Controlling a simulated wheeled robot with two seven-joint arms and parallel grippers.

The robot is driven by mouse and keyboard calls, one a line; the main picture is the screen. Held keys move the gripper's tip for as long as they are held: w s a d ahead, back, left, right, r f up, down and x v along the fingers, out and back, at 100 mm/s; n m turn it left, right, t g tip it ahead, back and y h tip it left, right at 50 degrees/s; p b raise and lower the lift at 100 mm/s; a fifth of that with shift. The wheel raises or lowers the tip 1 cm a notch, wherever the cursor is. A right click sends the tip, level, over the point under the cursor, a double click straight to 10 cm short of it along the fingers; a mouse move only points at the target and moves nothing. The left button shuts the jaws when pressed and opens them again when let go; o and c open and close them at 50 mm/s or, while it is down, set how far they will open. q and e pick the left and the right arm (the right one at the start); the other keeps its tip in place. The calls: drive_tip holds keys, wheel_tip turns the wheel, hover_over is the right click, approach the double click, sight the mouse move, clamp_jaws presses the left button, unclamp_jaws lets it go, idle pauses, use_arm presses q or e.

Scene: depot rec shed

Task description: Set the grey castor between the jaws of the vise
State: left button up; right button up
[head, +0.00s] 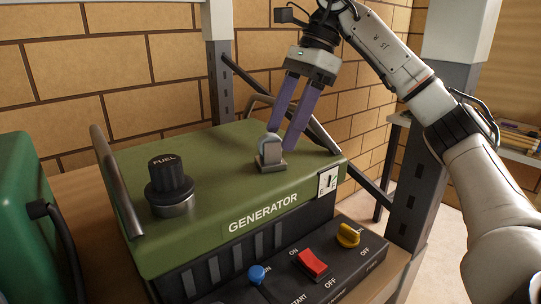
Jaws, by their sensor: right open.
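My right gripper (281,140) comes down from the top right with two purple fingers. It is open, and its tips are at a small grey upright piece (271,156) on top of the green generator (225,190). The piece has a dark square base and a pale rounded edge behind its upright block. I cannot tell for sure whether it is the grey castor, or whether the fingers touch it. No vise can be made out in this view. My left gripper is out of view.
The generator has a black fuel cap (170,180), a metal handle (117,182), a blue knob (257,274), a red switch (312,263) and a yellow knob (348,235). A green case (25,220) stands at left. Grey rack posts (415,180) rise behind.

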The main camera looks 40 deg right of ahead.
sight(275, 135)
drive_tip(key=b+x, duration=0.1)
drive_tip(key=x, duration=0.1)
drive_tip(key=b+x, duration=0.1)
drive_tip(key=x, duration=0.1)
drive_tip(key=shift+w+a+r, duration=0.15)
drive_tip(key=shift+a+r, duration=0.05)
drive_tip(key=shift+a, duration=0.2)
drive_tip(key=shift+w+a+f, duration=0.1)
drive_tip(key=shift+a+f, duration=0.05)
drive_tip(key=shift+f, duration=0.3)
drive_tip(key=c, duration=1.2)
drive_tip(key=shift+r, duration=0.15)
